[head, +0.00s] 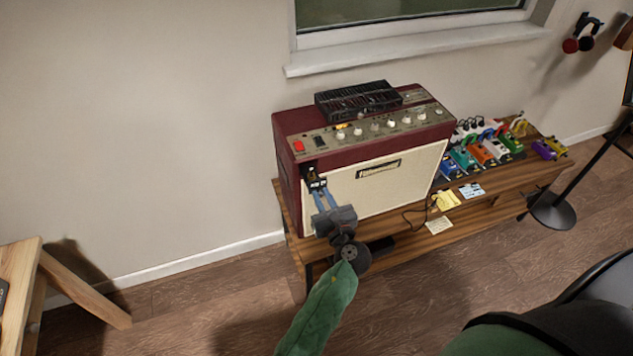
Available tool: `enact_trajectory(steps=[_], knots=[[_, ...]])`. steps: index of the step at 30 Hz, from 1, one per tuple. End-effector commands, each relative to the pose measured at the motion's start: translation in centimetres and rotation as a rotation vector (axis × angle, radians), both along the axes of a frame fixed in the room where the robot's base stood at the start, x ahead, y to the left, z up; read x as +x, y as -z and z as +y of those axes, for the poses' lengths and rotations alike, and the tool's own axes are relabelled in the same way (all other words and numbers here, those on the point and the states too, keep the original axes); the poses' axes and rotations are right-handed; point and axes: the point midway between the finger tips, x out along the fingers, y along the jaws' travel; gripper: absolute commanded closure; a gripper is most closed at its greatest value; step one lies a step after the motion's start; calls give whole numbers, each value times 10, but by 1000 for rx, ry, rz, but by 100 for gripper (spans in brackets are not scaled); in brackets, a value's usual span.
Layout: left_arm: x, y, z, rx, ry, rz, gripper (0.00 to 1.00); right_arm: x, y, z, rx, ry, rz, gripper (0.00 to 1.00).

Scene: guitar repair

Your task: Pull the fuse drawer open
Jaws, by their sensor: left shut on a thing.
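The amplifier (375,195) has a dark red case, a cream front cloth and a control panel with a red switch and several knobs. It stands on the left part of a low wooden bench. A small black fuse drawer (311,173) shows at the upper left of its front, below the panel. My left gripper (318,187) comes up from below and is shut on the fuse drawer. The fingers cover part of it, so how far it stands out is hard to tell. My right gripper is not in view.
A black box (358,99) lies on top of the amplifier. Several coloured pedals (487,149) and paper notes (446,199) lie on the bench (515,180) to the right. A black stand (553,211) is at the far right. The floor before the bench is mostly clear.

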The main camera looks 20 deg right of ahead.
Motion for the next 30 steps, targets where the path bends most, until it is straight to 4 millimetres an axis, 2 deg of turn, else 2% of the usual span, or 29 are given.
enact_trajectory(steps=[4,14,15,18,26,30], knots=[[-16,-1,0,0,1,0,100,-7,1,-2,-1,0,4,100],[-20,0,-1,0,1,0,100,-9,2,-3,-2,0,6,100],[-20,0,-1,0,1,0,78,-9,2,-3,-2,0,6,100],[-20,0,-1,0,1,0,61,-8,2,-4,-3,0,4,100],[-19,0,-1,0,1,-1,61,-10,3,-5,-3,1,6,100],[-27,2,-1,-1,1,0,61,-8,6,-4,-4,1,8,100]])
